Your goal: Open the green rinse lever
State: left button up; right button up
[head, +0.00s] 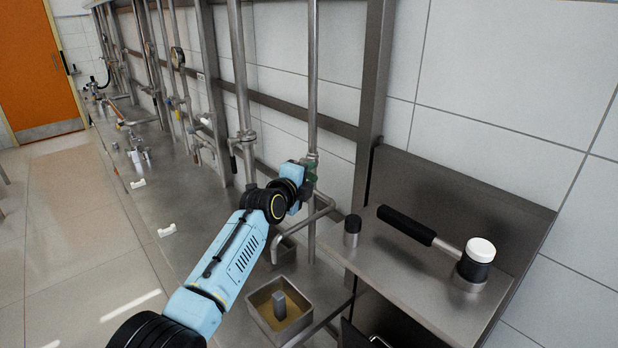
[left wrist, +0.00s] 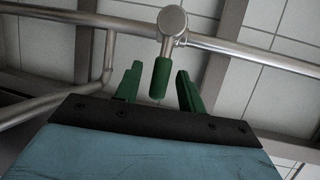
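The green rinse lever (left wrist: 161,78) hangs as a short green grip below a round metal valve hub on a pipe in the left wrist view. My left gripper (left wrist: 158,70) has green fingers standing apart, one on each side of the lever's grip. The lever appears to lie between the fingers, with gaps visible on both sides. In the head view my left gripper (head: 309,172) is at the vertical pipe by the wall. There the green of the fingers and the lever cannot be told apart clearly. My right gripper is not in view.
A bent outlet pipe (head: 322,207) runs below the gripper. An open square basin (head: 262,322) stands beneath my arm. To the right, a steel shelf (head: 400,280) holds a black-handled tool (head: 407,226) and a black-and-white capped piece (head: 478,258). Vertical pipes (head: 240,70) stand close to the left.

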pick_arm(q)
jog(key=shift+w+d+f, duration=0.1)
jog(key=shift+w+d, duration=0.15)
jog(key=shift+w, duration=0.25)
jog(key=shift+c, duration=0.3)
grip_shut()
